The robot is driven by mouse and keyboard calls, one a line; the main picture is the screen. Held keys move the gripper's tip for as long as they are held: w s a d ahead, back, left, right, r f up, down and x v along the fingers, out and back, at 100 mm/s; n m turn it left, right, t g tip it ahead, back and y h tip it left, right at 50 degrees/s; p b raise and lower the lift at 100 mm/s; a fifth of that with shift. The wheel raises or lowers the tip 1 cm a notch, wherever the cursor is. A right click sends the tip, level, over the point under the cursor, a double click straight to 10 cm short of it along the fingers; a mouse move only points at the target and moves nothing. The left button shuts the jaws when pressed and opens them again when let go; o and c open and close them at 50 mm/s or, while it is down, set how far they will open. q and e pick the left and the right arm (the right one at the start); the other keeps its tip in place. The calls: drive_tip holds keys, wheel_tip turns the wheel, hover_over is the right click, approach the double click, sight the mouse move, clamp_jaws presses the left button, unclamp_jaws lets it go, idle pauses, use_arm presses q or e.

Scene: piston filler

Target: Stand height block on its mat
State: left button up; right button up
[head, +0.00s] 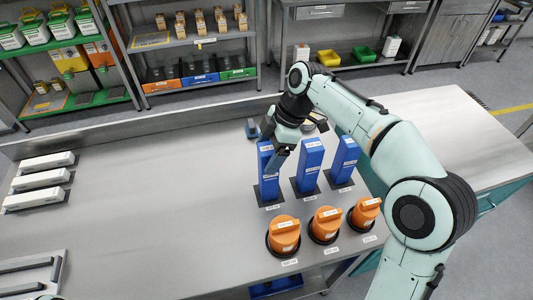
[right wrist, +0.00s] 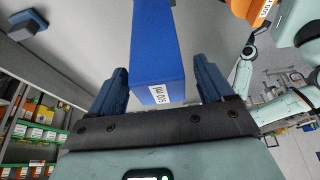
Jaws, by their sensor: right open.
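Three tall blue height blocks stand upright in a row on dark mats: the left block (head: 268,180), the middle block (head: 309,163) and the right block (head: 345,158). The left block's mat (head: 270,203) shows around its foot. My right gripper (head: 273,143) is at the top of the left block. In the right wrist view, a blue block (right wrist: 157,45) with a white label lies between the two open fingers (right wrist: 160,78), with gaps visible on both sides. My left gripper is not in view.
Orange round parts (head: 284,235) stand in a row in front of the blocks. A small blue object (head: 252,130) sits behind the left block. White boxes (head: 40,180) lie at the left. The table's middle (head: 160,190) is clear.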

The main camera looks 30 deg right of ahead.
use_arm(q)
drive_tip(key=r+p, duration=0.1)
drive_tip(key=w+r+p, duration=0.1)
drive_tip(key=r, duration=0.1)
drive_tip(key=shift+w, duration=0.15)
use_arm(e)
drive_tip(key=v, duration=1)
drive_tip(key=shift+r, duration=0.3)
drive_tip(key=shift+d, duration=0.1)
